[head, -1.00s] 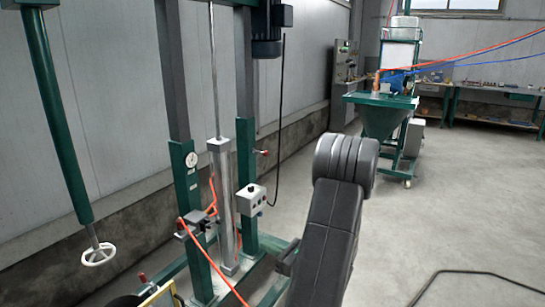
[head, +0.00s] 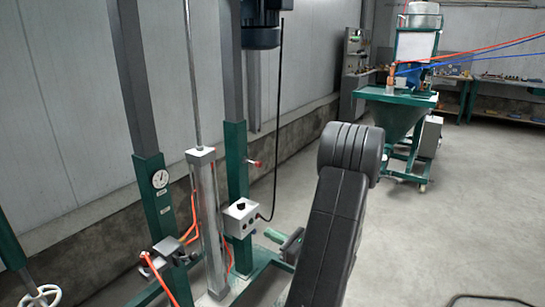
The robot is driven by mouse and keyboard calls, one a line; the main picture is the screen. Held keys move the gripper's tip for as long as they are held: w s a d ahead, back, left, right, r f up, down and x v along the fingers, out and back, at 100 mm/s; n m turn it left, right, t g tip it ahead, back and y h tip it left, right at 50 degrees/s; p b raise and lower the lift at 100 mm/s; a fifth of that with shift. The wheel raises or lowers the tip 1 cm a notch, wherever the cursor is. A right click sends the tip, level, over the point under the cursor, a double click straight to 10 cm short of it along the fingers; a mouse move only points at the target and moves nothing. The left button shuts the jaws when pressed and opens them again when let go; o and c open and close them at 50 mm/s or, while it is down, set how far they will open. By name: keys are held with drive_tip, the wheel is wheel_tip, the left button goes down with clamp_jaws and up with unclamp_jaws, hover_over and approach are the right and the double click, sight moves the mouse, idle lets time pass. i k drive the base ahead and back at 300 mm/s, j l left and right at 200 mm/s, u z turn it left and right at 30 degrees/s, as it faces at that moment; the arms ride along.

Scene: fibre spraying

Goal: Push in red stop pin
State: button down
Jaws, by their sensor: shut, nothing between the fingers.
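A small red knob on a short pin (head: 254,163) sticks out sideways to the right from the right green column (head: 236,185) of the machine. It looks like the red stop pin; how far it stands out is too small to tell. My gripper is not in view. Only black links of my arm show, at the lower middle, to the right of the pin and nearer to me.
A white control box (head: 241,217) sits low on the right column. A metal cylinder (head: 206,220) stands between the columns. A gauge (head: 160,179) is on the left column. A handwheel (head: 42,297) is lower left. A green hopper (head: 395,112) stands back right; floor before it is clear.

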sight(258, 164)
drive_tip(key=i+l, duration=0.15)
drive_tip(key=i, duration=0.25)
drive_tip(key=i+l, duration=0.2)
drive_tip(key=i, duration=0.25)
drive_tip(key=i+l, duration=0.15)
drive_tip(key=i, duration=0.25)
